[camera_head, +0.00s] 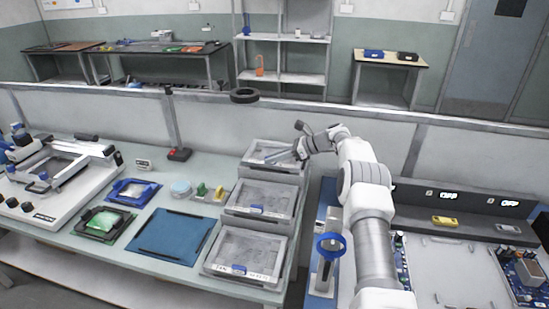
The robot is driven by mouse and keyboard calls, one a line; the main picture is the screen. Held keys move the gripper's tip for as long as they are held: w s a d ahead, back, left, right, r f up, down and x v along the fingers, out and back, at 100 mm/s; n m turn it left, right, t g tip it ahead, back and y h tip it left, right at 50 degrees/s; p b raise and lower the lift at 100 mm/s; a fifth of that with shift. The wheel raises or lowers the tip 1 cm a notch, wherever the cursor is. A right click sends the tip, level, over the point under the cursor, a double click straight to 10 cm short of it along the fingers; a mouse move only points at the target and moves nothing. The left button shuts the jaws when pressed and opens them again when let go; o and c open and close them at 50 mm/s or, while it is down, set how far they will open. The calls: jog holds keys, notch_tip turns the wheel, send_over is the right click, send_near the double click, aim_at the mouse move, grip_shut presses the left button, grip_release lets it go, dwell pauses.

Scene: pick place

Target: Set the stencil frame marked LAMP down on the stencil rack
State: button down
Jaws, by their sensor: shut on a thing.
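Three grey stencil frames lie in a row along the right side of the left table: a far one (257,159), a middle one (247,194) and a near one (236,251). My gripper (297,152) is at the right edge of the far frame and looks shut on it. My wrist partly hides the contact. The far frame's marking cannot be read. The near frame has a label on its front edge, too small to read surely. The grey trays under the frames seem to be the stencil rack (228,275), but I cannot tell its full outline.
A blue mat (172,238), a green board in a dark holder (104,223), a blue frame (133,192) and a white printer-like fixture (60,178) are on the left table. A blue-ringed stand (328,246) is beside my arm. A grey bench with boards (450,270) is at right.

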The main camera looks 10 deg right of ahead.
jog(key=c, duration=0.8)
grip_release()
jog(key=c, duration=0.3)
jog(key=shift+r, duration=0.1)
jog(key=shift+r+p, duration=2.1)
jog(key=shift+r, duration=1.3)
